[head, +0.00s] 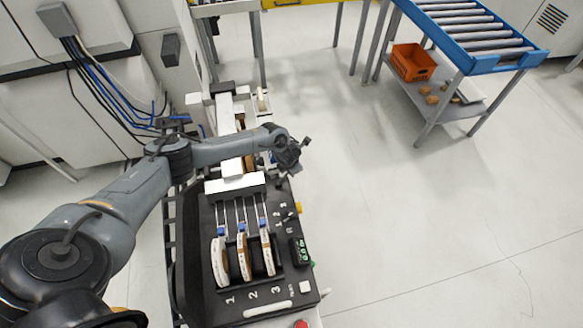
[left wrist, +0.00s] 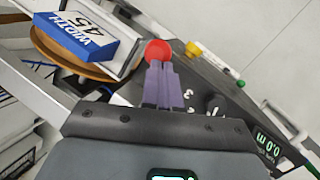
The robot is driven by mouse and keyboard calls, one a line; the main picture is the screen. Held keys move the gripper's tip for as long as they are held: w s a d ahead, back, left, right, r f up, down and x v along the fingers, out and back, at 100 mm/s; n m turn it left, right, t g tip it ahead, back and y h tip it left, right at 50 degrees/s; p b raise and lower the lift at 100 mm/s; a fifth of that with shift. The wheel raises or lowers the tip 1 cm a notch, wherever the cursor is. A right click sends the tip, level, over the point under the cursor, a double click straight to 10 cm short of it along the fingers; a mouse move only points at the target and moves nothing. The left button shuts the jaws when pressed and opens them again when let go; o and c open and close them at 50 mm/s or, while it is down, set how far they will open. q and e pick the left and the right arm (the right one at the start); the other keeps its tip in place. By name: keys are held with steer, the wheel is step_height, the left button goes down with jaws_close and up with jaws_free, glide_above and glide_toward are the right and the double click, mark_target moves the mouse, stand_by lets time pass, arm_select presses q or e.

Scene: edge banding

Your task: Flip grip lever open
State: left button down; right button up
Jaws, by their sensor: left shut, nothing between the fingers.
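A red ball knob (left wrist: 158,52), which looks like the end of the grip lever, shows just past my fingertips in the left wrist view. The lever's shaft is hidden behind my fingers. My left gripper (left wrist: 160,68) is shut and empty, its fingertips overlapping the lower part of the knob in the picture. I cannot tell whether they touch it. In the head view my left gripper (head: 292,160) is above the right side of the edge banding machine (head: 205,290), beyond its white block, and the knob cannot be made out there. My right gripper is not in view.
A blue block marked "WIDTH 45" (left wrist: 75,37) lies on a round brown piece left of the knob. A yellow knob (left wrist: 193,50) is to the right. Banding rolls (head: 219,262) stand in numbered slots. A roller table (head: 470,40) stands far off; the floor between is clear.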

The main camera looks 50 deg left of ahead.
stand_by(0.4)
arm_select(q)
steer(key=p+v, duration=0.9)
steer(key=v, duration=0.1)
steer(key=shift+w+d, duration=0.2)
steer(key=shift+w, duration=0.2)
